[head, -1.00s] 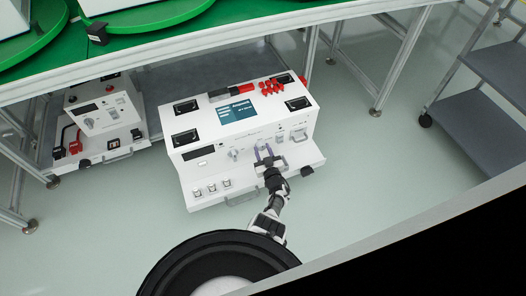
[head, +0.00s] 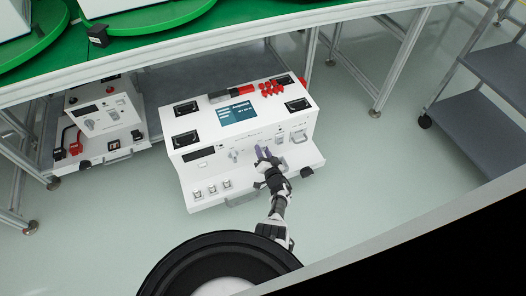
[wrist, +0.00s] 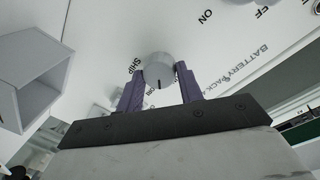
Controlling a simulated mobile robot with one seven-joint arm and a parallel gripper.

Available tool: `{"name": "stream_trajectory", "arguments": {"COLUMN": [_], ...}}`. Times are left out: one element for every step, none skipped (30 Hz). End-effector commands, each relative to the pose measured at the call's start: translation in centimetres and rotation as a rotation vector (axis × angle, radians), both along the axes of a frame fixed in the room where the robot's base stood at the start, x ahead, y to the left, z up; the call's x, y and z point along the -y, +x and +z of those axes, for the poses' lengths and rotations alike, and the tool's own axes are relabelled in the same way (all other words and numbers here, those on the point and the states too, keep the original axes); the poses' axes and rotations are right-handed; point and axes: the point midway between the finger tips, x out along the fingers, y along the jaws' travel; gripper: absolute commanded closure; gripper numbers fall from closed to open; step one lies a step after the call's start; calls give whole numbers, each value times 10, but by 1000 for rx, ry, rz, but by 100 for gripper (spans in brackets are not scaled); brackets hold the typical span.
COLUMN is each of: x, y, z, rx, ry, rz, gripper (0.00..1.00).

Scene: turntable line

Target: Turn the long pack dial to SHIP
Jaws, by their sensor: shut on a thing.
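In the wrist view, a round pale grey dial (wrist: 158,66) with a dark pointer line sits between the two purple fingers of my gripper (wrist: 160,84). The fingers are shut on the dial's sides. In the head view, my gripper (head: 262,154) is at the machine's front panel and hides the dial.
A grey, box-shaped part (wrist: 32,78) sticks out at the left of the wrist view. A second white machine (head: 105,120) stands to the left. A grey shelf cart (head: 465,125) is at the right. The floor in front is clear.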

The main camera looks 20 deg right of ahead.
Motion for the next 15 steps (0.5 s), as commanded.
{"name": "stream_trajectory", "arguments": {"x": [0, 0, 0, 0, 0, 1, 0, 0, 1, 1, 0, 1, 1, 1, 1], "y": [1, 1, 1, 1, 1, 1, 1, 1, 1, 1, 1, 1, 1, 1, 1], "z": [2, 2, 1, 1, 2, 2, 2, 2, 2, 1, 1, 1, 1, 1, 1], "rx": [-2, -3, -5, -6, -7, -7, -8, -10, -11, -13, -14, -15, -16, -17, -18], "ry": [41, 70, 108, 138, 166, 203, 231, 260, 298, 327, 355, 392, 421, 450, 488], "rz": [2, 3, 3, 3, 2, 2, 3, 3, 2, 3, 2, 3, 2, 2, 2], "gripper": [86, 86, 86, 86, 86, 86, 86, 86, 86, 86, 86, 86, 86, 86, 86]}}
